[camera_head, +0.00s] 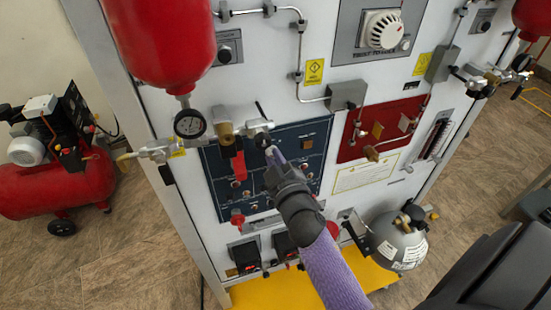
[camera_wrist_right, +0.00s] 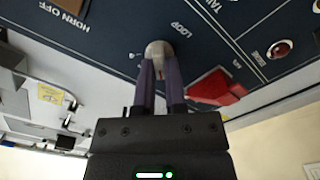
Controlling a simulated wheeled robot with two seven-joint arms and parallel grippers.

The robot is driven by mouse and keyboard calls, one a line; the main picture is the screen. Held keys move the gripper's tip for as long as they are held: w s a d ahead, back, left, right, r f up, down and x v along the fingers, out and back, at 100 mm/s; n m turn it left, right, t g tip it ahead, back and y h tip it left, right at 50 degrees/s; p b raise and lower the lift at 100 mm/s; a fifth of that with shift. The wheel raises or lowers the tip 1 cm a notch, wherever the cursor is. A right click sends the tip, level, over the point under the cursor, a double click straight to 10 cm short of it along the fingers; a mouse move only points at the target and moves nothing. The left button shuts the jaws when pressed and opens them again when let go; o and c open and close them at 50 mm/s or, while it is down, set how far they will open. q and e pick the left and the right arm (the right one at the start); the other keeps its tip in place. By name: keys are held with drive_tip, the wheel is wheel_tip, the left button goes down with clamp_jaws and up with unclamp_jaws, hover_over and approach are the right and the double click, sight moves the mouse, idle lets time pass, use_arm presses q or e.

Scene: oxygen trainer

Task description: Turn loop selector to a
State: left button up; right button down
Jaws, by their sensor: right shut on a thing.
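The loop selector is a small round silver knob (camera_wrist_right: 159,50) on the dark blue panel (camera_wrist_right: 120,22), with the word LOOP printed beside it in the right wrist view. Small marks flank it, too small to read surely. My right gripper (camera_wrist_right: 160,72) has its two purple-grey fingers shut on the knob, one on each side. In the head view my right gripper (camera_head: 271,151) reaches the upper part of the blue panel (camera_head: 284,134), and I cannot make out the knob there. My left gripper is not in view.
A red guarded switch (camera_wrist_right: 216,88) sits close to the knob. A pressure gauge (camera_head: 190,124) and brass valve fittings (camera_head: 226,133) project at the panel's upper left. A red panel (camera_head: 376,127) is to the right. A grey cylinder (camera_head: 399,240) stands below on a yellow base.

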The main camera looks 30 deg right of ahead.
idle(0.4)
drive_tip(key=c, duration=0.7)
unclamp_jaws()
drive_tip(key=shift+s, duration=0.1)
drive_tip(key=v, duration=0.9)
drive_tip(key=shift+s+b, duration=0.3)
drive_tip(key=shift+s, duration=0.1)
